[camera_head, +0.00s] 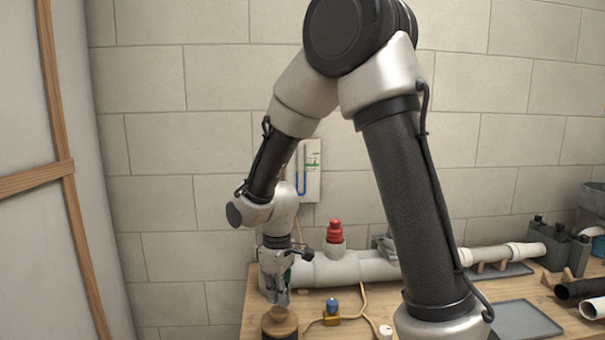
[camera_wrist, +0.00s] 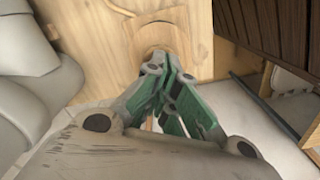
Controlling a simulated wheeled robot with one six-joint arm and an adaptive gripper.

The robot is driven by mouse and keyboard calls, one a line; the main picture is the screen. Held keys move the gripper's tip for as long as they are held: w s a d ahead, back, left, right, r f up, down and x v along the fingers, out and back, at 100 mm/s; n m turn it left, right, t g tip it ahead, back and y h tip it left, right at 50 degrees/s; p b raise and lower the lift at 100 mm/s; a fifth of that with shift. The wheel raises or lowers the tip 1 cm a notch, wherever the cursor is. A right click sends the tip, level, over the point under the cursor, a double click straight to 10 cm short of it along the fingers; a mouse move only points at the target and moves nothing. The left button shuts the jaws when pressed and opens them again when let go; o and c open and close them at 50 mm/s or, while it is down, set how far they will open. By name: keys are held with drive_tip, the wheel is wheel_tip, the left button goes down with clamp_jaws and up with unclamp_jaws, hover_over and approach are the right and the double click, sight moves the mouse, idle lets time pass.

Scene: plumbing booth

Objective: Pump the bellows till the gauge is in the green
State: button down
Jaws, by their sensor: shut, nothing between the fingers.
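The bellows (camera_head: 279,326), a round brown piece with a wooden top, stands at the front left of the bench, cut off by the lower picture edge. Its round wooden top (camera_wrist: 172,35) shows in the wrist view. My gripper (camera_head: 283,303) is shut and empty, pointing down just over the bellows; I cannot tell whether the fingertips touch it. In the wrist view the closed fingers (camera_wrist: 157,58) overlap the wooden top. The gauge (camera_head: 311,172) is a white wall panel with a blue U-shaped tube and a small green mark, partly hidden by my arm. Its reading is too small to tell.
A grey pipe (camera_head: 345,268) with a red cap (camera_head: 334,231) lies behind my gripper. A brass fitting with a blue top (camera_head: 332,310) and a yellow hose (camera_head: 372,309) are right of the bellows. A grey tray (camera_head: 522,320) and dark pipes (camera_head: 580,288) lie farther right.

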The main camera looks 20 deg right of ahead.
sight(280, 310)
drive_tip(key=shift+f, duration=0.15)
idle(0.4)
idle(1.6)
idle(0.5)
drive_tip(key=shift+r, duration=0.2)
idle(1.5)
drive_tip(key=shift+f, duration=0.1)
idle(2.0)
idle(0.5)
drive_tip(key=shift+f, duration=2.15)
drive_tip(key=shift+r, duration=2.25)
